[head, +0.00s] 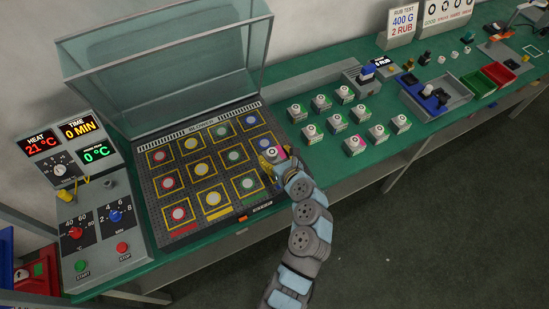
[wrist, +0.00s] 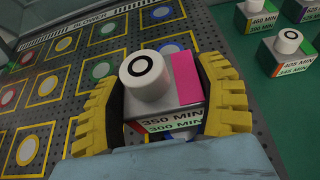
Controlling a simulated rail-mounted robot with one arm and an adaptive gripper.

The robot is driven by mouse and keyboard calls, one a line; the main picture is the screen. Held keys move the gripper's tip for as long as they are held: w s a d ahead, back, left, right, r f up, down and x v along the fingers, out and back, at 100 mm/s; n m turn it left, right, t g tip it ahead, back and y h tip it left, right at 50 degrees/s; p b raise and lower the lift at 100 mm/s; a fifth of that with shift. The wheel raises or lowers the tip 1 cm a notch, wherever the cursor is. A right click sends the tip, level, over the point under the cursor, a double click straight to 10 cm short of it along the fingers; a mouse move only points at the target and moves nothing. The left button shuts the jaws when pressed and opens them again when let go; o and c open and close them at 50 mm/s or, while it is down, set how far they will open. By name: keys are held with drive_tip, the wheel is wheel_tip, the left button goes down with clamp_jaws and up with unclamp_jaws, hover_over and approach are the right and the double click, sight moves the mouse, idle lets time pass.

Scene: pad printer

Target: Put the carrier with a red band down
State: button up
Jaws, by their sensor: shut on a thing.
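My gripper (head: 273,157) is shut on a carrier, its yellow ribbed fingers on both sides of it in the wrist view (wrist: 165,100). The held carrier (wrist: 187,85) is a grey block with a white round cap marked with a black ring. It has a pink patch on top and a front label reading 350 MIN and 300 MIN. In the head view it is at the right edge of the dark perforated plate (head: 200,140). The plate bears rows of coloured discs in yellow squares. I cannot tell the gap beneath the carrier.
Several similar carriers (head: 354,146) stand on the green bench (head: 270,92) right of the plate. A raised clear hood (head: 170,60) is behind the plate. A control box (head: 100,228) with knobs stands left. A blue-and-grey tray (head: 440,97) is farther right.

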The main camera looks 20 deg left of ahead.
drive_tip(key=shift+f, duration=0.95)
drive_tip(key=shift+f, duration=0.15)
drive_tip(key=o, duration=1.2)
